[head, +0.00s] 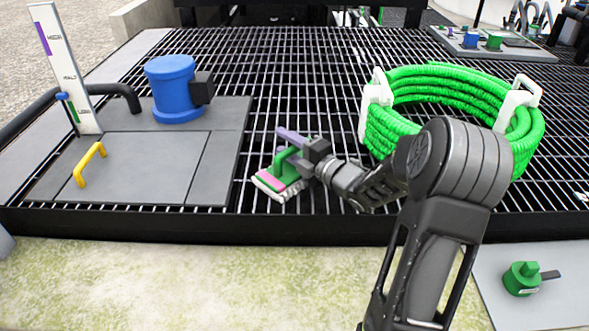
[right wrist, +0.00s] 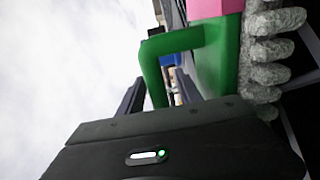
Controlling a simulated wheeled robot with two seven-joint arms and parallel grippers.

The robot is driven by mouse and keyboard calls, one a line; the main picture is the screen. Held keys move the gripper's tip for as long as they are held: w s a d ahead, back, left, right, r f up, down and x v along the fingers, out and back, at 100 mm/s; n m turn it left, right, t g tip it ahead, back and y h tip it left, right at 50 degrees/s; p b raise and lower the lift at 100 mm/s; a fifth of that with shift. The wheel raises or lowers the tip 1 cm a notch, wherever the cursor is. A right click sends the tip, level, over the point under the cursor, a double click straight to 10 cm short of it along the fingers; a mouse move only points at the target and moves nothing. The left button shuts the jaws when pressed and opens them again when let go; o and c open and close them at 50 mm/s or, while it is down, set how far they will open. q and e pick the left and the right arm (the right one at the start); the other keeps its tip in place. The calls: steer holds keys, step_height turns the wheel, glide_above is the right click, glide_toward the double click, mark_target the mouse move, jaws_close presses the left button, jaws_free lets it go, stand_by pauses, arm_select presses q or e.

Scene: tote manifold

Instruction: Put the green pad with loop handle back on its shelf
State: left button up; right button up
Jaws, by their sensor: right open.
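The green pad with loop handle (head: 271,184) is at the middle of the black grating in the head view, with a pink layer and a pale, knobbly underside. In the right wrist view its green loop handle (right wrist: 172,43) is close in front of the jaws. My right gripper (head: 293,148) is open at the handle. One bar of the loop appears between its fingers (right wrist: 160,92); I cannot tell whether they touch. The gripper hides part of the pad. I cannot make out which place is the pad's shelf. My left gripper is not in view.
A green coiled hose (head: 440,80) with white brackets stands on the grating right of the pad. A grey plate (head: 160,150) at left bears a blue cylinder (head: 172,88) and a yellow handle (head: 89,164). A green valve (head: 521,278) is at the lower right.

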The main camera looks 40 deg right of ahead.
steer(key=shift+c, duration=0.3)
jaws_close()
stand_by(1.2)
